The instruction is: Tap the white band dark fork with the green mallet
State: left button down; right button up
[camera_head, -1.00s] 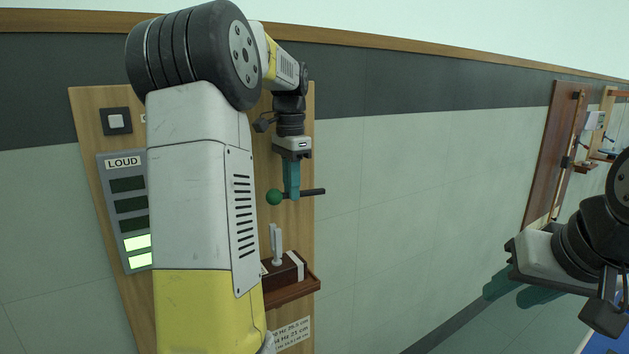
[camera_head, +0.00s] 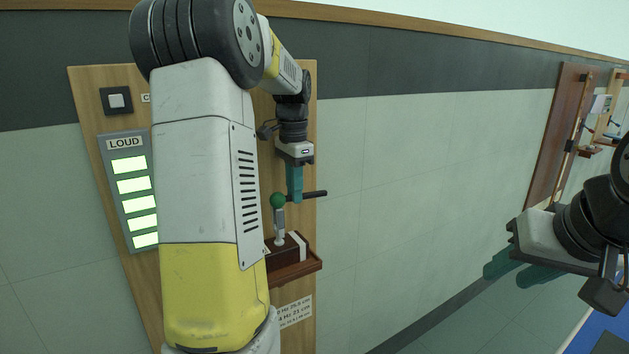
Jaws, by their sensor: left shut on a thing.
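My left gripper (camera_head: 295,184) is shut on the dark handle of the green mallet (camera_head: 278,200). The mallet's green ball head is at the left end of its handle, at the top of the tuning fork and seemingly touching it. The fork (camera_head: 279,223) is a light grey upright on a dark wooden box with a white band (camera_head: 297,241). The box stands on a small brown shelf (camera_head: 297,270). My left arm hides part of the board. My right gripper (camera_head: 510,270) is at the right, its teal fingers apart from any object; their gap is hard to see.
A wooden wall board (camera_head: 88,100) carries a LOUD meter (camera_head: 130,195) with several lit bars, a switch (camera_head: 117,101) and a printed label (camera_head: 295,312). Another board (camera_head: 545,140) hangs at the far right. The wall between the boards is clear.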

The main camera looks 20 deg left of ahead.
pick_arm(q)
jog(key=shift+r, duration=3.6)
